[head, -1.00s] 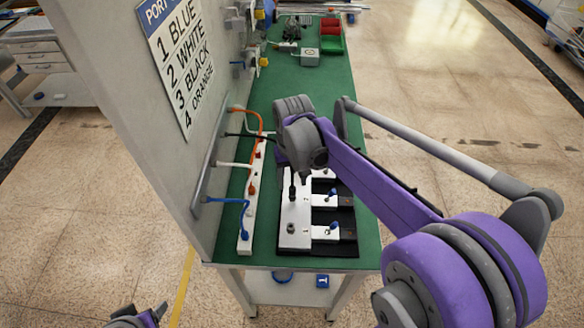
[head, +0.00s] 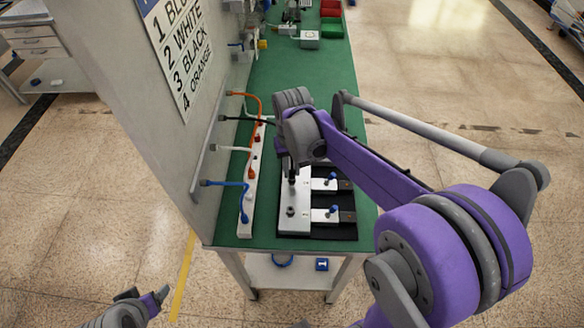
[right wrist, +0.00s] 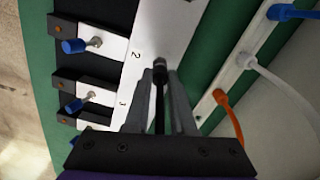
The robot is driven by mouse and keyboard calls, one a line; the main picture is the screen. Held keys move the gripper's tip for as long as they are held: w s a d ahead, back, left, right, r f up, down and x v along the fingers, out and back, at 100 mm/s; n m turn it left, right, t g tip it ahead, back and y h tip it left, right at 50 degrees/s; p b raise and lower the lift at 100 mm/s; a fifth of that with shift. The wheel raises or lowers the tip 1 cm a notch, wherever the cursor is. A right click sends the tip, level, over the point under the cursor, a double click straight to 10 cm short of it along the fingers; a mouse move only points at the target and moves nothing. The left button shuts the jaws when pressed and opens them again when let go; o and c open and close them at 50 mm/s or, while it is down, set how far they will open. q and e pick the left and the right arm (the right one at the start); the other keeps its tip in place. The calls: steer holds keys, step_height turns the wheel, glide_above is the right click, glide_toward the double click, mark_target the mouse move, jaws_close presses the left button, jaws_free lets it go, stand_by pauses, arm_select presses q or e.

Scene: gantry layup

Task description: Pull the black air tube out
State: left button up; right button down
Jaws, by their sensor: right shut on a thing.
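The black air tube (head: 238,119) leaves the wall panel at the left and runs right, passing behind my right gripper. My right gripper (head: 292,170) points down over the pale metal block (head: 293,225) and is shut on the tube. In the right wrist view the tube (right wrist: 159,112) runs between the gripper fingers (right wrist: 160,80), with a dark round fitting (right wrist: 160,64) at their tips, over the block. Whether the tube end is seated there is hidden. My left gripper (head: 150,298) is low at the left, away from the table, its finger opening unclear.
An orange tube (head: 248,97), a white tube (head: 232,148) and a blue tube (head: 228,184) run from the wall panel to a white strip (head: 246,210). Blue-knobbed valves (head: 334,209) sit right of the block.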

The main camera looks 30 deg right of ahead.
mark_target(292, 166)
steer(key=c, duration=1.3)
jaws_free()
jaws_close()
arm_select(q)
steer(key=shift+w+r+p, duration=0.25)
steer(key=shift+r+p, duration=0.15)
steer(key=shift+r, duration=0.15)
steer(key=shift+w+r+p, duration=0.25)
steer(key=shift+r+p, duration=0.1)
steer(key=shift+r, duration=0.2)
arm_select(e)
steer(key=shift+r, duration=1.55)
steer(key=shift+r+p, duration=0.75)
steer(key=shift+r, duration=1)
arm_select(q)
steer(key=shift+w+r+t, duration=0.15)
steer(key=shift+w+r, duration=0.15)
steer(key=shift+r, duration=0.25)
steer(key=shift+w+r+t, duration=0.15)
steer(key=shift+w+r, duration=0.15)
steer(key=shift+r, duration=0.25)
